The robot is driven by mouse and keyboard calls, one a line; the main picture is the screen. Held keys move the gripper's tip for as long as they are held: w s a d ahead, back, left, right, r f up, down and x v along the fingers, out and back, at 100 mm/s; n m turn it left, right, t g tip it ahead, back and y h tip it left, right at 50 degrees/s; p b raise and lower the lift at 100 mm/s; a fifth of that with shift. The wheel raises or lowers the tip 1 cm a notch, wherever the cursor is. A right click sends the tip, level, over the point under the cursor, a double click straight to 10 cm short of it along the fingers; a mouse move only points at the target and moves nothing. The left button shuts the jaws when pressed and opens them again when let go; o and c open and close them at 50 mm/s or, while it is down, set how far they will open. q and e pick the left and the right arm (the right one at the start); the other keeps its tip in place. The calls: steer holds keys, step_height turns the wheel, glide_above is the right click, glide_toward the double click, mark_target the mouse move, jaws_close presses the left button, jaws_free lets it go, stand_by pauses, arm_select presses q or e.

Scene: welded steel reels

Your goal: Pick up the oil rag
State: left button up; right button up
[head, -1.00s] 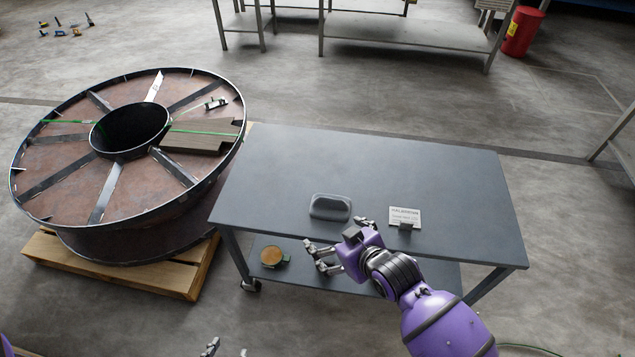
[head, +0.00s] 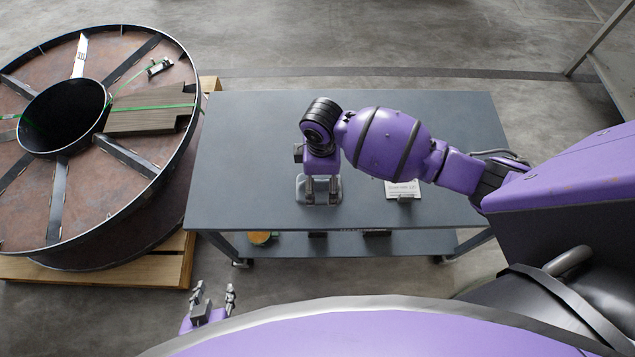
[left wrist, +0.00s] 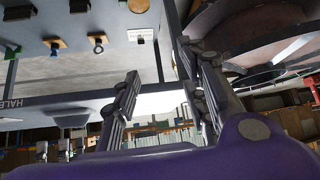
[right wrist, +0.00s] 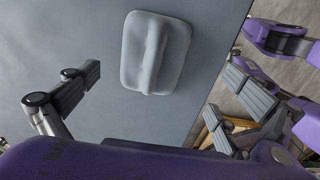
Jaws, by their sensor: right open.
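The oil rag looks like a grey folded pad with a raised ridge. It lies on the dark grey table (head: 250,140) near its front edge, partly hidden in the head view (head: 300,189) by my right gripper (head: 321,200). In the right wrist view the rag (right wrist: 155,50) shows whole, ahead of and between the spread fingers (right wrist: 165,78). My right gripper is open and empty, pointing down over the rag; contact cannot be told. My left gripper (head: 214,292) is open and empty, low in front of the table; its spread fingers also show in the left wrist view (left wrist: 158,80).
A white card (head: 403,187) stands on the table to the right of the rag. A large steel reel (head: 60,215) on a wooden pallet (head: 150,270) stands close to the table's left side. A lower shelf (head: 350,243) holds a round tan item (head: 260,238).

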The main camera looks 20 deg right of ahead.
mark_target(319, 182)
steer(key=f, duration=0.2)
steer(key=w+f, duration=0.1)
steer(key=f, duration=0.2)
steer(key=shift+a, duration=0.1)
steer(key=shift+f, duration=0.2)
arm_select(q)
steer(key=shift+w+a, duration=0.2)
steer(key=shift+w, duration=0.5)
arm_select(e)
steer(key=shift+w, duration=0.1)
steer(key=c, duration=1.7)
arm_select(q)
steer(key=shift+s+f, duration=0.15)
steer(key=shift+s, duration=0.55)
arm_select(e)
steer(key=shift+s+f, duration=0.1)
steer(key=shift+s, duration=0.1)
steer(key=shift+c, duration=0.2)
